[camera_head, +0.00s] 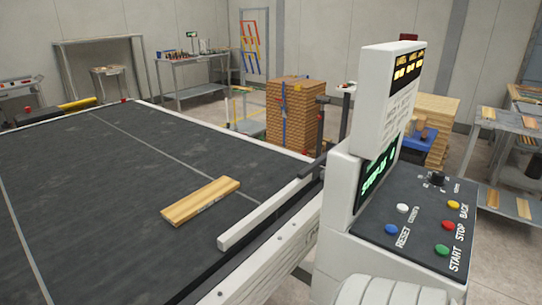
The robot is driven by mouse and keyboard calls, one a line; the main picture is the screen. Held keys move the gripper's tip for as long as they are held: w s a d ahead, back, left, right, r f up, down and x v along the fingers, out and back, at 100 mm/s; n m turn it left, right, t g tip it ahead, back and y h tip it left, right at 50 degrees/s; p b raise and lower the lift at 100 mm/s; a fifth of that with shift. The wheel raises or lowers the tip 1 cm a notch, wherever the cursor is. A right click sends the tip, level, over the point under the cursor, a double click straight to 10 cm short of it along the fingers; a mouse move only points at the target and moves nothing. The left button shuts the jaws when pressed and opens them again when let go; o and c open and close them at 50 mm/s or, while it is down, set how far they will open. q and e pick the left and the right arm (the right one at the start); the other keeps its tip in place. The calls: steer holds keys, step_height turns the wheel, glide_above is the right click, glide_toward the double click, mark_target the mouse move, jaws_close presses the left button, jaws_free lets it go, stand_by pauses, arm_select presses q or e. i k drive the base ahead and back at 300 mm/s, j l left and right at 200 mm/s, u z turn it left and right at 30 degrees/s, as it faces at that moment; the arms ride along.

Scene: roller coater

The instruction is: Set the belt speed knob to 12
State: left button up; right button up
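The black knob (437,178) sits at the far end of the dark sloped control panel (425,225), on the right side of the view. Small markings surround it, too small to read. A green-lit display (380,175) stands upright at the panel's left; its text is steeply angled and I cannot read it surely. Neither of my grippers is in view, and nothing touches the knob.
The panel also carries a white button (402,208), blue button (391,229), yellow button (453,205), red button (448,225) and green button (442,249). A wooden board (201,201) lies on the wide dark belt (90,200) at left. Stacked boards (290,112) stand behind.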

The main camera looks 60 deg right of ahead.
mark_target(438, 178)
steer(key=z, duration=2.9)
